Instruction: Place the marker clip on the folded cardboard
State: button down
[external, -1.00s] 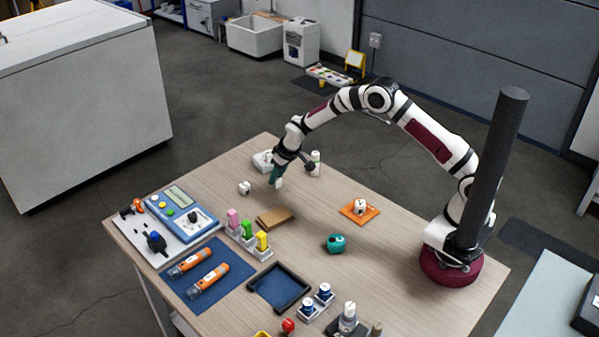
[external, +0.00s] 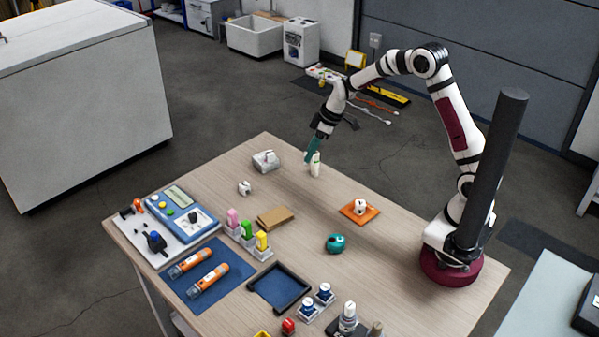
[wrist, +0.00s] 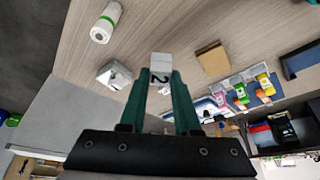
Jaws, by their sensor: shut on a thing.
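In the external view my gripper (external: 310,154) is above the far side of the table, right by the white bottle. The held clip is small and partly merges with the bottle there. The folded cardboard (external: 276,217) is a flat brown piece nearer the table's middle, with nothing on it. It also shows in the wrist view (wrist: 213,60), right of the held clip and apart from it.
A white bottle with a green band (wrist: 105,22) stands at the far edge. A grey block (external: 266,162) and a small white marker (external: 244,188) are to the left. Coloured pieces (external: 247,229) stand beside the cardboard. An orange mat (external: 372,214) bears another white piece.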

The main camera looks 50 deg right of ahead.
jog(key=s+a+r+n+g+y, duration=0.1)
jog(key=s+a+n+g, duration=0.15)
jog(key=a+n, duration=0.3)
send_over(271, 217)
jog(key=d, duration=0.2)
jog(key=shift+n+t, duration=0.35)
jog(key=f, duration=0.6)
jog(key=shift+s+a+f, duration=0.15)
jog(key=shift+s+f, duration=0.1)
jog(key=shift+s, duration=0.15)
jog(key=shift+f, duration=2)
jog(key=c, duration=0.6)
grip_release()
jog(key=shift+f, duration=0.1)
